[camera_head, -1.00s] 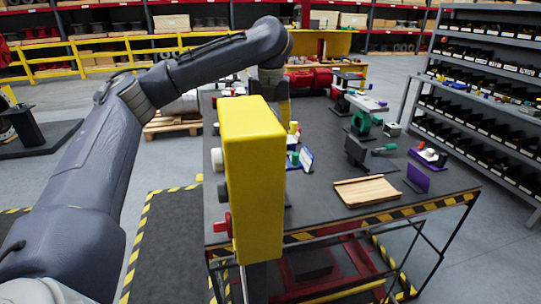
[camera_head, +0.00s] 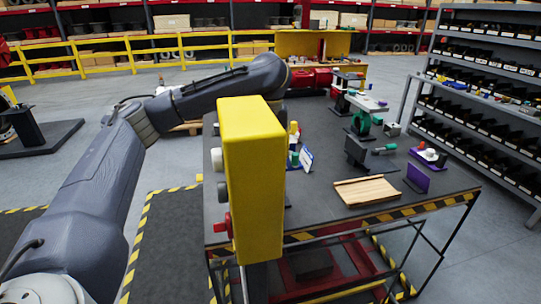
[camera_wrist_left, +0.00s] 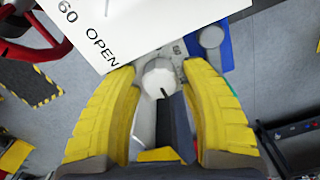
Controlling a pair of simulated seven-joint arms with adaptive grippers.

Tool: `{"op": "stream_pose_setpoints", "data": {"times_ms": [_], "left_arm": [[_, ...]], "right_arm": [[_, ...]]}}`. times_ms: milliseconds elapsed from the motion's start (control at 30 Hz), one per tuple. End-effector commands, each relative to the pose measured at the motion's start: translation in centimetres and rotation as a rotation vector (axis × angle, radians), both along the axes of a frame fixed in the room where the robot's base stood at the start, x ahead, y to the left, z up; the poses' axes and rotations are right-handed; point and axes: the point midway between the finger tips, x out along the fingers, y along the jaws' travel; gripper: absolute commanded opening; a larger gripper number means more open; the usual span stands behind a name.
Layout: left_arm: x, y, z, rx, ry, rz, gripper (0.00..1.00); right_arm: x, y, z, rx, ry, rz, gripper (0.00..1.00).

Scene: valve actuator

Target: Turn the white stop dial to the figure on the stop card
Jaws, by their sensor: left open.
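In the left wrist view my left gripper (camera_wrist_left: 162,78) is open, with its yellow fingers on either side of a round white dial (camera_wrist_left: 158,76) bearing a dark mark. Gaps show between the dial and both fingers. A white panel (camera_wrist_left: 135,22) printed "60" and "OPEN" fills the top left; I cannot tell whether it is the whole stop card. In the head view a small white card with blue (camera_head: 306,158) stands on the bench right of a tall yellow box (camera_head: 252,180). My left gripper is hidden behind this box there. My right gripper is not in view.
The yellow box stands at the bench's front left, with white, grey and red knobs (camera_head: 222,222) on its left side. A wooden board (camera_head: 366,190), a purple plate (camera_head: 418,178) and a green-handled device (camera_head: 365,118) are to the right. Bare bench top lies between them.

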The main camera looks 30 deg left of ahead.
Motion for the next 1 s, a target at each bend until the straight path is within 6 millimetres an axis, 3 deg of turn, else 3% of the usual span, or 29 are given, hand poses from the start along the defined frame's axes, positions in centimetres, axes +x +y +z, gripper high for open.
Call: {"op": "stream_pose_setpoints", "data": {"times_ms": [133,533,1000], "left_arm": [[0.0,0.01,0.01,0.0,0.0,0.0,0.45],[0.0,0.02,0.02,0.0,0.0,0.0,0.0],[0.02,0.05,0.11,0.003,-0.002,0.147,0.0]], "right_arm": [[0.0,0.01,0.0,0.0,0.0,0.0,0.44],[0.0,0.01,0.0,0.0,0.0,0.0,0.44],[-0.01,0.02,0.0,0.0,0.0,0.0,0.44]]}}
